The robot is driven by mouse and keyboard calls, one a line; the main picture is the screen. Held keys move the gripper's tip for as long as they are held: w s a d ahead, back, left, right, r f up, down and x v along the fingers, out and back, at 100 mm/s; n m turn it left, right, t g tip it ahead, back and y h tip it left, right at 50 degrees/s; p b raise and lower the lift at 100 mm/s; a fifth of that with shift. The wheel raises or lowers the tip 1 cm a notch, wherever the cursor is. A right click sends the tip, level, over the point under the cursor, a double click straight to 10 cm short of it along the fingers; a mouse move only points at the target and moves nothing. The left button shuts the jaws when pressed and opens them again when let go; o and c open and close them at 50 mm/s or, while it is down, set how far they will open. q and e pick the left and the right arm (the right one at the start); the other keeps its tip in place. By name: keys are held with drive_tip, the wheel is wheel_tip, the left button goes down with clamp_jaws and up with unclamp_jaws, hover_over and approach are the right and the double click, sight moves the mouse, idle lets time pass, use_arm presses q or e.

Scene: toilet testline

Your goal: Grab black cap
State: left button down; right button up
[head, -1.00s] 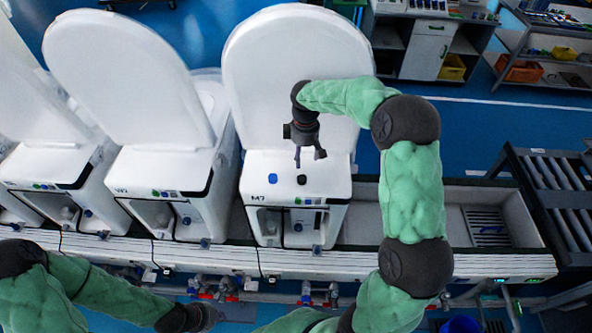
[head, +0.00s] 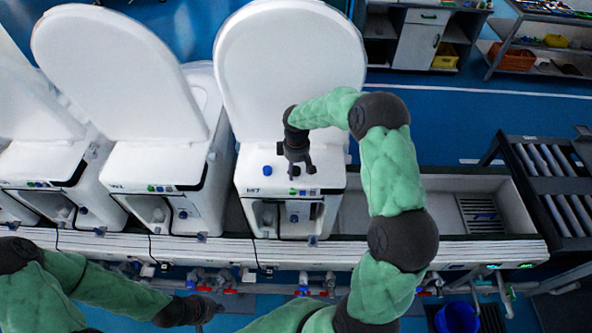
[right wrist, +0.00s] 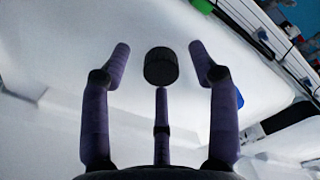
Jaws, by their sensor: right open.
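A small round black cap (right wrist: 160,66) shows in the right wrist view, on the white top of the unit marked M7. My right gripper (head: 299,173) is open above that unit in the head view. In the right wrist view its two outer fingers (right wrist: 158,62) stand on either side of the cap with clear gaps, and a third finger points at the cap from below. In the head view the gripper hides the cap, or I cannot tell them apart. My left gripper (head: 208,311) is low at the left front, away from the cap; its fingers are unclear.
A blue cap (head: 267,170) sits left of my right gripper on the same unit. The raised white lid (head: 290,70) stands behind. More white toilet units (head: 150,165) stand to the left.

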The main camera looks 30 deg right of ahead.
drive_tip(key=shift+c, duration=0.2)
drive_tip(key=c, duration=0.8)
drive_tip(key=shift+r, duration=0.15)
